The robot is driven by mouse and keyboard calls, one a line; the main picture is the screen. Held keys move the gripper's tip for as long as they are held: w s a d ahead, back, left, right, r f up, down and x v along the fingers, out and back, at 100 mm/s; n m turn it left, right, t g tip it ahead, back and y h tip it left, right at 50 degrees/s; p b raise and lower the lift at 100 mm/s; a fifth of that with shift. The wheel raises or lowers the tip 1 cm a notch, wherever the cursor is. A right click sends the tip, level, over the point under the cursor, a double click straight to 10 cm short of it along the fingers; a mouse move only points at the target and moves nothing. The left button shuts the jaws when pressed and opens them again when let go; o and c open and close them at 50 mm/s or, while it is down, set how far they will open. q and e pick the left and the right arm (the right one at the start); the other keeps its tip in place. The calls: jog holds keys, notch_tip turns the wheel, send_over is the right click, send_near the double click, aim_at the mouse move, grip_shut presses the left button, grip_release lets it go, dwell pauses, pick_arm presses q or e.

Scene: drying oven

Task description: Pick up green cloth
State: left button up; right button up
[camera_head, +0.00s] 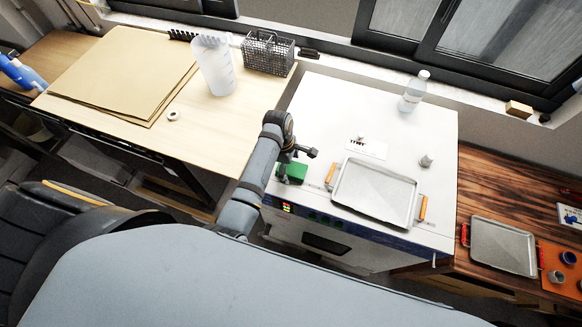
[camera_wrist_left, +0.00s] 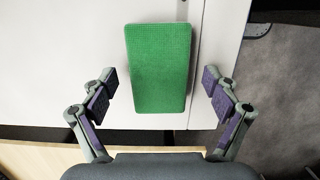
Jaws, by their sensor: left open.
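The green cloth (camera_head: 292,173) is a folded-looking rectangle on the white oven top, near its front left edge. My left gripper (camera_head: 303,154) is over it in the head view and hides part of it. In the left wrist view the cloth (camera_wrist_left: 160,68) lies upright in the upper middle, between and beyond the fingertips. My left gripper (camera_wrist_left: 158,88) is open and empty, with one finger on each side of the cloth and neither touching it. The height of the gripper above the cloth is hard to tell. My right gripper is not in view.
A metal tray (camera_head: 374,190) with orange handles sits right of the cloth on the oven top (camera_head: 318,95). A white pitcher (camera_head: 214,65) and wire basket (camera_head: 268,53) stand on the left table.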

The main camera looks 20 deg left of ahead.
pick_arm(q)
jog(key=shift+w+d+f, duration=0.1)
jog(key=shift+f, duration=0.05)
jog(key=c, duration=1.2)
